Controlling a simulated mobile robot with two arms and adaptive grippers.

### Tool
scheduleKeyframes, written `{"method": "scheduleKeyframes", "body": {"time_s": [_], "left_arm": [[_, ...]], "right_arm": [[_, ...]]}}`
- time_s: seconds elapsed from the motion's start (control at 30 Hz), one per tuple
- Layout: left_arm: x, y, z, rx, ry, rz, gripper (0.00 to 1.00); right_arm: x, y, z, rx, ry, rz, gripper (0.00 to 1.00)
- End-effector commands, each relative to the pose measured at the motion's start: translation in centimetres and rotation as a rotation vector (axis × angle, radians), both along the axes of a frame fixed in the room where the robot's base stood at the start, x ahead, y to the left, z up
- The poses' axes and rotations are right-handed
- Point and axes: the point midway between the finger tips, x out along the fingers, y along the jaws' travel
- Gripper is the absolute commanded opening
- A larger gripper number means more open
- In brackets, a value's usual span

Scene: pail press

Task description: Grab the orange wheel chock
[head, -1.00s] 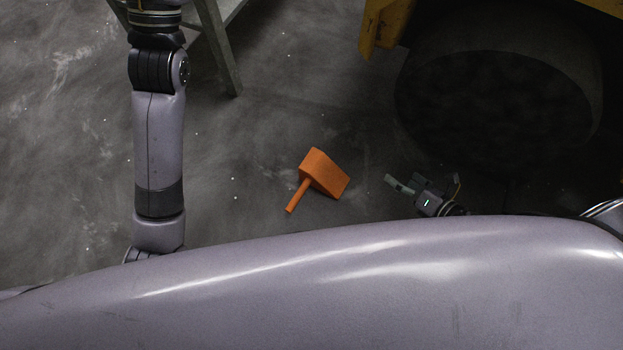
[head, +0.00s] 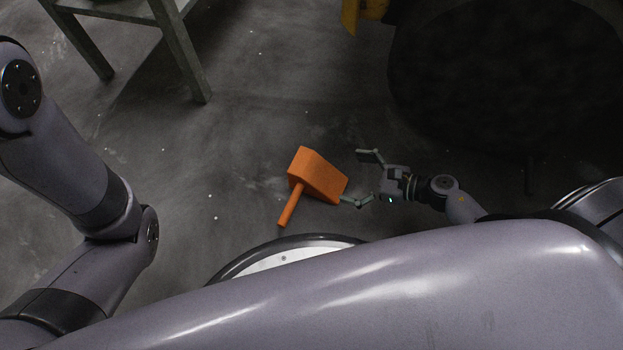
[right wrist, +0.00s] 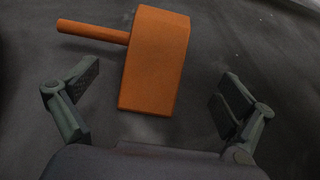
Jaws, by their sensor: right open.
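The orange wheel chock (head: 317,175) lies on the floor in the middle of the head view, a wedge-like block with a round handle pointing toward the lower left. My right gripper (head: 362,178) is open just right of the block, its fingers spread toward it. In the right wrist view, the chock (right wrist: 155,60) lies ahead between the lines of the two open fingers of the gripper (right wrist: 152,103), its handle reaching left. I see no finger closed on it. My left arm shows at the left, but its gripper is not in view.
A grey-green metal stand (head: 183,50) has its legs on the floor at the upper left. A large dark wheel (head: 500,80) stands at the upper right, beside a yellow part (head: 362,12). The floor left of the chock is clear.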

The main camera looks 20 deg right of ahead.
Motion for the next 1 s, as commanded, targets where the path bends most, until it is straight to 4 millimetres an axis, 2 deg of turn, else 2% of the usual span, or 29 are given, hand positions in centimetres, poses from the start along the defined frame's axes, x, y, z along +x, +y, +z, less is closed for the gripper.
{"method": "scheduleKeyframes", "body": {"time_s": [0.03,0.1,0.37,0.6,0.7,1.0], "left_arm": [[-0.2,0.0,-0.8,0.0,-0.005,0.001,0.4],[-0.5,0.0,-1.0,0.0,-0.013,0.001,0.4],[-0.3,0.0,-1.8,0.001,-0.009,0.0,0.4],[-0.3,0.0,-4.1,0.001,-0.009,0.001,0.4],[-0.3,0.0,-4.4,0.001,-0.009,0.001,0.4],[-0.3,0.0,-4.4,0.001,-0.009,0.001,0.4]], "right_arm": [[0.7,0.8,-0.8,0.002,-0.004,-0.001,0.98],[1.5,1.7,-1.2,0.002,-0.004,-0.001,0.98],[2.7,3.2,-1.8,0.001,-0.001,-0.002,0.98],[4.5,5.8,-2.9,0.003,-0.003,-0.001,0.98],[5.2,6.6,-3.3,0.004,0.0,-0.002,0.98],[5.5,7.0,-3.2,0.002,0.002,-0.002,0.98]]}}
